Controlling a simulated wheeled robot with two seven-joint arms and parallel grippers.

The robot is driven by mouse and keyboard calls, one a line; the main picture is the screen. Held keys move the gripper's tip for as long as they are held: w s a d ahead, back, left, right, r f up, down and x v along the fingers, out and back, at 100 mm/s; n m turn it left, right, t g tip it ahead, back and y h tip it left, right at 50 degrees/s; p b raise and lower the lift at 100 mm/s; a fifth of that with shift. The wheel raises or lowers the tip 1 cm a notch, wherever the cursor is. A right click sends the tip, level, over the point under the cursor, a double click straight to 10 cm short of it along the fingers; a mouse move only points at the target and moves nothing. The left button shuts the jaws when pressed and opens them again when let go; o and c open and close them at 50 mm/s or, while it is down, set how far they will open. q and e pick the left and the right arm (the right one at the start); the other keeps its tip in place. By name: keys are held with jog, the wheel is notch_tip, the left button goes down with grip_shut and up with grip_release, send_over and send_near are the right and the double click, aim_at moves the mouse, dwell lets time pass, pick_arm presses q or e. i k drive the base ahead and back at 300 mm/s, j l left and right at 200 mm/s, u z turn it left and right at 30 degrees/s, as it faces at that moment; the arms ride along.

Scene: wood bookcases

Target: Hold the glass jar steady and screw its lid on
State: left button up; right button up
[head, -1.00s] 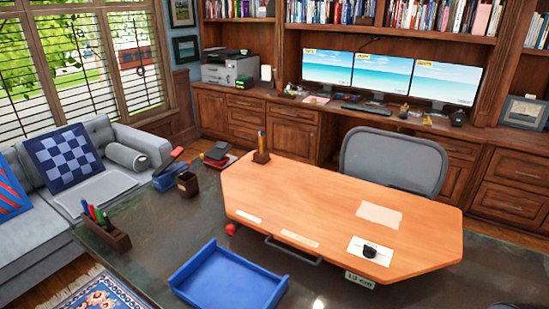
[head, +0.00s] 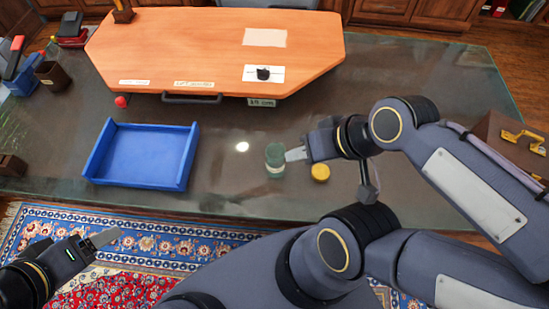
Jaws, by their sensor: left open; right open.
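The glass jar (head: 275,157) is a small greenish cylinder standing on the dark desk, right of the blue tray. The yellow lid (head: 320,172) lies on the desk just right of the jar, apart from it. My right gripper (head: 292,154) is open at the jar's right side, its pale fingertips close to the glass. I cannot tell whether they touch it or reach around it. My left gripper (head: 108,237) is open and empty at the lower left, over the rug in the picture and far from the jar.
The blue tray (head: 140,184) stands left of the jar. An orange raised board (head: 200,50) covers the desk's back, with a small red object (head: 121,101) by its front edge. A brown box (head: 505,135) with yellow tools is at the right. The desk around the jar is mostly clear.

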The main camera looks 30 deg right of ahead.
aim_at(276, 152)
jog(key=l+z, duration=0.1)
jog(key=z, duration=1.45)
jog(key=u, duration=2.1)
jog(key=k+l, duration=0.2)
jog(key=k, duration=0.25)
jog(key=k+l, duration=0.2)
jog(key=k, duration=0.25)
jog(key=l+u, duration=0.05)
